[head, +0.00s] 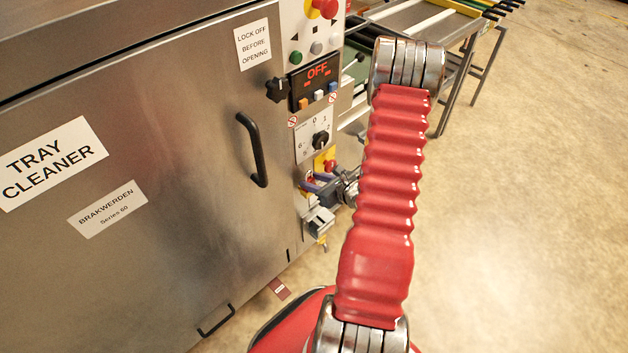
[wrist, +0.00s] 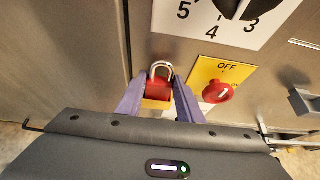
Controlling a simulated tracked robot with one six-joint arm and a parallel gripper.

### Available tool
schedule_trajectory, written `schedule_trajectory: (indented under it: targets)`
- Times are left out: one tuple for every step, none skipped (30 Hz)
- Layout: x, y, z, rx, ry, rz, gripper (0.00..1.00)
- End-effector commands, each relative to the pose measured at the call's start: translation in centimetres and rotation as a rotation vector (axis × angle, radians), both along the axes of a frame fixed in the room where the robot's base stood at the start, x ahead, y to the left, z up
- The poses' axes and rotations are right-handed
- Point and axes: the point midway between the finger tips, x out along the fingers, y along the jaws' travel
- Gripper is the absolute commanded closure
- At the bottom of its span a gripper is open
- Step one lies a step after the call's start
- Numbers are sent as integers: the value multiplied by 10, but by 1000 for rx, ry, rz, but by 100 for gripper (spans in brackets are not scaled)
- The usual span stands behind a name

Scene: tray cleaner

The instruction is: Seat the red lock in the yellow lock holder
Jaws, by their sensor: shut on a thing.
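The red lock (wrist: 158,87) with its silver shackle upright is between the two purple fingers of my gripper (wrist: 159,91) in the wrist view. My gripper is shut on it. The yellow lock holder (wrist: 155,104) shows just below the red body, between the fingers. The lock's lower edge meets the yellow in the picture; I cannot tell whether it sits inside or just in front. In the head view my gripper (head: 322,185) is at the machine's right edge, below the dial, and the lock is too small there to make out clearly.
A red knob (wrist: 217,92) on a yellow OFF plate (wrist: 222,72) is close to the right of the lock. A numbered dial (head: 320,139) is above. The tray cleaner door with its black handle (head: 254,150) is to the left. Open floor lies to the right.

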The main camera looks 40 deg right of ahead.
Motion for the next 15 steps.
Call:
schedule_trajectory:
  targets:
    - [0, 0, -1, 0, 0, 0, 91]
    - [0, 0, -2, 1, 0, 0, 91]
    - [0, 0, -2, 1, 0, 0, 66]
    - [0, 0, -2, 1, 0, 0, 63]
    - [0, 0, -2, 0, 0, 0, 61]
    - [0, 0, -2, 0, 0, 0, 58]
    - [0, 0, -2, 0, 0, 0, 56]
    - [0, 0, -2, 0, 0, 0, 54]
    - [0, 0, -2, 0, 0, 0, 51]
    - [0, 0, -2, 0, 0, 0, 49]
    - [0, 0, -2, 0, 0, 0, 48]
    - [0, 0, -2, 0, 0, 0, 48]
    - [0, 0, -2, 0, 0, 0, 48]
    - [0, 0, -2, 0, 0, 0, 48]
    - [0, 0, -2, 0, 0, 0, 48]
